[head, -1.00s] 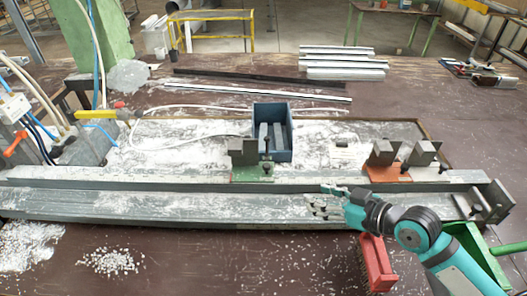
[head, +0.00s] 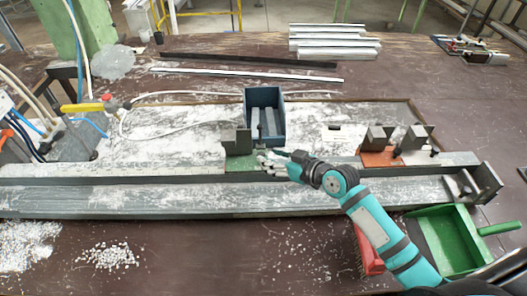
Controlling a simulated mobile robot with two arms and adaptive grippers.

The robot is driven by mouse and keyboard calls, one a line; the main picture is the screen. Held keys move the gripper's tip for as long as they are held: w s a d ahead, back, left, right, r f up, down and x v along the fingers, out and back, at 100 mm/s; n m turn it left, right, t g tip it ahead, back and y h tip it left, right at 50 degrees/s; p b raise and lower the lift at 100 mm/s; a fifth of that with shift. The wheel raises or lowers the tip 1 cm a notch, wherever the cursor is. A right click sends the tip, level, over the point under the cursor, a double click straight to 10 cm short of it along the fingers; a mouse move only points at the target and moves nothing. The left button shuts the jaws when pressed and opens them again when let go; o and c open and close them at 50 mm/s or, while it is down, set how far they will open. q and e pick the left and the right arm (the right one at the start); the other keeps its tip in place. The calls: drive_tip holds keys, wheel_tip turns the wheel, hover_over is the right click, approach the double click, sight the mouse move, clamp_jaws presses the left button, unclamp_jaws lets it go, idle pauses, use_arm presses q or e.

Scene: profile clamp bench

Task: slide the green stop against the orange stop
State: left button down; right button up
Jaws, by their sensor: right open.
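The green stop (head: 240,162) sits on the rail of the long metal profile bench (head: 120,197), left of the orange stop (head: 380,158). A bare stretch of rail separates the two stops. Each stop carries grey metal blocks. My right gripper (head: 266,161) is open at the right side of the green stop, its fingertips close to the stop's edge. I cannot tell whether they touch it. The gripper hides part of the rail just right of the green stop. My left gripper is not in view.
A blue bin (head: 265,116) stands behind the green stop. A green dustpan (head: 450,238) and a red brush (head: 367,250) lie in front at right. A grey end block (head: 474,183) closes the bench's right end. White chips (head: 108,256) lie at front left.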

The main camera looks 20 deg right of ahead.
sight(263, 155)
drive_tip(key=x, duration=0.3)
drive_tip(key=shift+w+a, duration=0.2)
drive_tip(key=shift+w, duration=0.1)
drive_tip(key=shift+w+a+f, duration=0.1)
drive_tip(key=shift+w+f, duration=0.05)
clamp_jaws()
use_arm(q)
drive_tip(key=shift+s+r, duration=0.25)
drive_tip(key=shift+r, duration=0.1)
